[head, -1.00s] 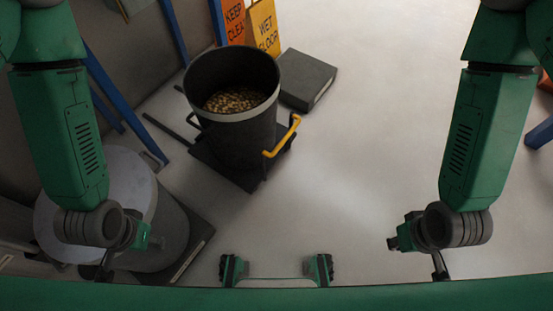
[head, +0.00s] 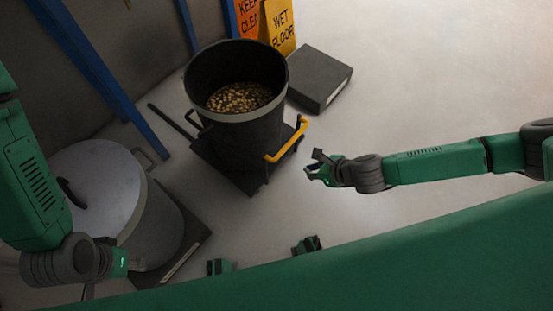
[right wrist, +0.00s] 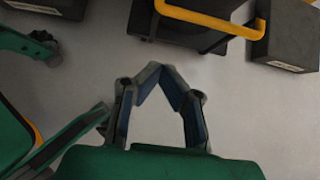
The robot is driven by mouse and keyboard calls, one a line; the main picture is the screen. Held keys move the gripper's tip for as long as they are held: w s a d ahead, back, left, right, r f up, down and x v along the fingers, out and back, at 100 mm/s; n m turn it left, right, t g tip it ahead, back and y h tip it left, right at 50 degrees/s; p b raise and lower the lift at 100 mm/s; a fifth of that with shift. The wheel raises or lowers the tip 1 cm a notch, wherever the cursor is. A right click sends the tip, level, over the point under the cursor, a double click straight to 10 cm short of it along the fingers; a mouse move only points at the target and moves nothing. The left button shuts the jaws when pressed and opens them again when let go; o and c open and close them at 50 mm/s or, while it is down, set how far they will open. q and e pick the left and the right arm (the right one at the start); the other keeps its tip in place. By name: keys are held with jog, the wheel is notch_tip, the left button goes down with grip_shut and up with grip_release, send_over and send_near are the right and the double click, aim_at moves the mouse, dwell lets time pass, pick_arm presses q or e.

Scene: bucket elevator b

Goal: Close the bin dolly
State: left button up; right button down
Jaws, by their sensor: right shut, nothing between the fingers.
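The bin dolly's dark round bin (head: 245,135) stands upright and open at the top, with brown lumps (head: 240,97) inside. It sits on a dark dolly base (head: 215,165) with a yellow handle (head: 290,143), which also shows in the right wrist view (right wrist: 210,20). A grey round lid (head: 105,200) with a dark handle lies on a grey drum (head: 155,235) to the left. My right gripper (head: 312,164) is just right of the handle, apart from it; its fingertips meet, empty, in the right wrist view (right wrist: 160,68). My left gripper (head: 122,262) is by the drum; its fingers are unclear.
A dark flat box (head: 320,78) lies behind the bin dolly, beside a yellow wet floor sign (head: 279,25) and an orange sign (head: 248,18). Blue posts (head: 85,55) stand along the wall at left. The floor (head: 440,90) to the right is clear.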

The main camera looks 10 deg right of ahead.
jog(key=w+a+r+b+x, duration=0.1)
jog(key=b+x, duration=0.3)
jog(key=x, duration=0.9)
jog(key=shift+w+r, duration=0.25)
jog(key=shift+r, duration=0.1)
jog(key=shift+a, duration=0.15)
